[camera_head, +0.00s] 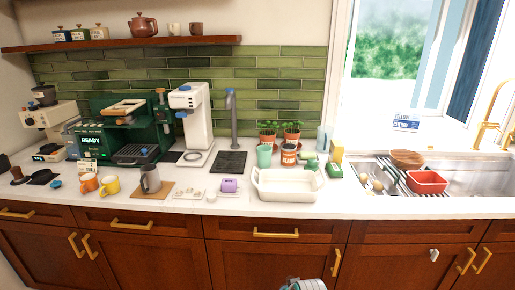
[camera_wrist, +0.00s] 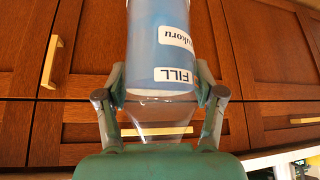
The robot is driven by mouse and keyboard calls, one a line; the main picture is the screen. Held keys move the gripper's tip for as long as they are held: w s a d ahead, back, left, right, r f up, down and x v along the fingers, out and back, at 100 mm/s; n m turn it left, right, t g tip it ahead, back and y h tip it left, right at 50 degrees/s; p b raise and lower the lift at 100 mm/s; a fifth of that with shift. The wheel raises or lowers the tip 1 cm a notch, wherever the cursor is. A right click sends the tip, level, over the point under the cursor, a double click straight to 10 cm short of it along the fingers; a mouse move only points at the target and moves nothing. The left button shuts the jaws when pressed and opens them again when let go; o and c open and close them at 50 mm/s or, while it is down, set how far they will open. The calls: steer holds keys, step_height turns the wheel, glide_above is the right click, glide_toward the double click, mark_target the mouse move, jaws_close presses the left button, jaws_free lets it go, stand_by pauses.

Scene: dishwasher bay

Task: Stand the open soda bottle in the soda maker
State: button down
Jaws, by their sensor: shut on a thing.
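The soda bottle (camera_wrist: 160,50) is a blue translucent cylinder with white labels, one reading "FILL" upside down in the wrist view. A clear tapering part (camera_wrist: 160,115) lies between the fingers toward my palm. My gripper (camera_wrist: 161,92) is shut on the bottle, one green finger on each side. Its mouth is hard to make out, and its far end is cut off. In the head view part of my arm or gripper (camera_head: 307,285) shows at the bottom edge, in front of the cabinets and below the counter. A tall white machine with a blue top, likely the soda maker (camera_head: 190,112), stands against the green tiles.
A green coffee machine (camera_head: 90,141) stands left of it, a grey column tap (camera_head: 233,118) right. In front are a grey pitcher (camera_head: 150,180), a purple cup (camera_head: 229,185) and a white dish (camera_head: 287,193). The sink (camera_head: 470,180) is at right.

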steer(key=s+d+f+m, duration=0.1)
steer(key=s+d+f, duration=0.3)
steer(key=s, duration=0.3)
steer(key=s+d+f+m+h, duration=0.1)
steer(key=s+d+f, duration=0.3)
steer(key=s+f, duration=0.1)
steer(key=shift+s+d+f, duration=0.15)
steer(key=shift+s+f, duration=0.25)
steer(key=shift+s, duration=0.5)
